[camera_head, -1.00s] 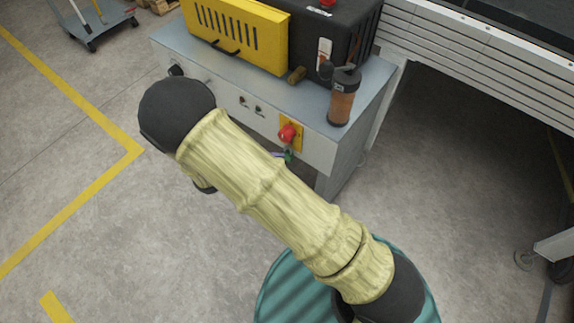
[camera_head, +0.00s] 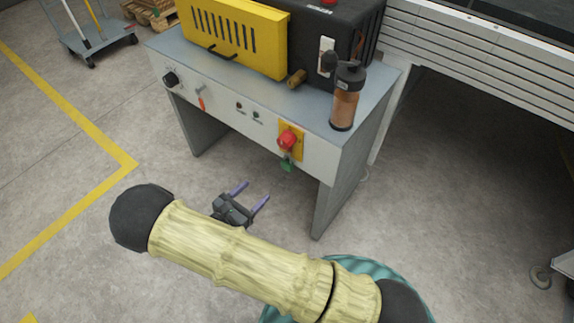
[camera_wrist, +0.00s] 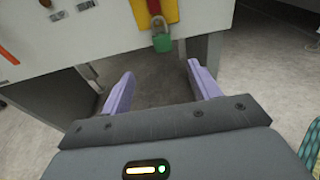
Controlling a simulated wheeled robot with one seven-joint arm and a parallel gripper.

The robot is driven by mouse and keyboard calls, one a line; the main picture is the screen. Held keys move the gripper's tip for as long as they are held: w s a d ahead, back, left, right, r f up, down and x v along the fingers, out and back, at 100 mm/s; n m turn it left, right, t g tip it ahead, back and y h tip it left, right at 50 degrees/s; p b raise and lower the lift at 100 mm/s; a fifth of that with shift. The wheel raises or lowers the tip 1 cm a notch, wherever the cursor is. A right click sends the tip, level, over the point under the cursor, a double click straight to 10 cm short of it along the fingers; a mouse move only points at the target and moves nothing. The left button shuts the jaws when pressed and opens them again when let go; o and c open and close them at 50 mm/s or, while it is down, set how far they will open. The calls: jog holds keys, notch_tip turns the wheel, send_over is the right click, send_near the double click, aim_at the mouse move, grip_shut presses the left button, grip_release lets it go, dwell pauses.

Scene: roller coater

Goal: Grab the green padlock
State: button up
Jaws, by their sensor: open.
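The green padlock (camera_head: 287,165) hangs below the red rotary switch (camera_head: 287,138) on its yellow plate, on the front panel of the grey machine table. In the wrist view the padlock (camera_wrist: 162,42) hangs from its grey shackle, ahead of and above the fingertips, slightly right of centre between them. My gripper (camera_head: 251,196) is open and empty, with two purple fingers. It is in front of the table and apart from the padlock; in the head view it appears below and left of it. The fingers also show in the wrist view (camera_wrist: 160,74).
The grey table (camera_head: 225,125) carries a yellow and black machine (camera_head: 240,38) and a brown bottle (camera_head: 345,100) at its right corner. A black knob (camera_head: 170,80) and an orange-handled switch (camera_head: 201,100) are on the front panel. The floor before the table is clear.

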jog(key=b, duration=0.2)
send_near(285, 165)
jog(key=x, duration=0.3)
jog(key=shift+w+d, duration=0.25)
jog(key=shift+w, duration=0.3)
jog(key=shift+b+x, duration=1)
jog(key=shift+x, duration=1.65)
jog(key=shift+s+d+r, duration=0.1)
jog(key=shift+s, duration=0.05)
